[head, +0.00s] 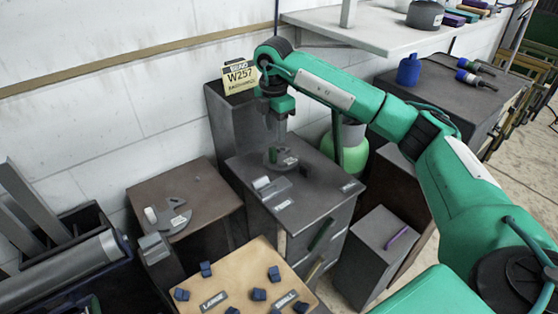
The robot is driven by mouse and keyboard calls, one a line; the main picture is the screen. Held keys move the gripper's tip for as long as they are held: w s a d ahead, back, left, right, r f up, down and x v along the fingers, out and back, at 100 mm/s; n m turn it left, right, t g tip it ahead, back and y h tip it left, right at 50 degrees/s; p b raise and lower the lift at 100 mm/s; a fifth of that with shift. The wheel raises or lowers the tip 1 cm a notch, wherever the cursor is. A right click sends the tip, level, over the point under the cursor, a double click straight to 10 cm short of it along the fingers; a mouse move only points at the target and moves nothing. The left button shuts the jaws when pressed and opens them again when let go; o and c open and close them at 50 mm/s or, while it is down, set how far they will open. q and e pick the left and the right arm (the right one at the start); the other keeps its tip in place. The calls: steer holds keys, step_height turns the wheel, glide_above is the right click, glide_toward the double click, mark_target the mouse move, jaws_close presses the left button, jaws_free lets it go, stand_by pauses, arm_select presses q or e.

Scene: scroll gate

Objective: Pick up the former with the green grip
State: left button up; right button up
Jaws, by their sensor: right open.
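My right gripper (280,143) points down over the dark middle cabinet (320,180), open. A small dark plate-like former (287,160) with a pale label lies on that cabinet top, right below the fingertips. A hint of green shows on it at the fingers, but its grip is mostly hidden, and I cannot tell whether the fingers touch it. Another dark, rounded former (177,224) with a white grip lies on the brown left cabinet (200,185). My left gripper is not in view.
A yellow W257 sign (240,77) stands behind the gripper. A green bottle (354,150) is behind the middle cabinet. A purple bar (397,238) lies on the low right cabinet (375,232). A tan board (240,283) with several blue pieces is in front.

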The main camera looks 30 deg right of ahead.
mark_target(275, 151)
step_height(275, 151, down, 4)
steer(key=shift+r, duration=0.15)
steer(key=shift+w+d+f+p, duration=0.1)
steer(key=shift+f+p, duration=0.15)
steer(key=shift+f, duration=0.95)
steer(key=shift+w+f+p, duration=0.1)
steer(key=shift+f+p, duration=0.1)
steer(key=shift+f, duration=0.95)
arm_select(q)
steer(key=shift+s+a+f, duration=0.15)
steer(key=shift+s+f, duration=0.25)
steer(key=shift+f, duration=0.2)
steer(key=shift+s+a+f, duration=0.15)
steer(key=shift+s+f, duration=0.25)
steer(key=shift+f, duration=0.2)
arm_select(e)
jaws_close()
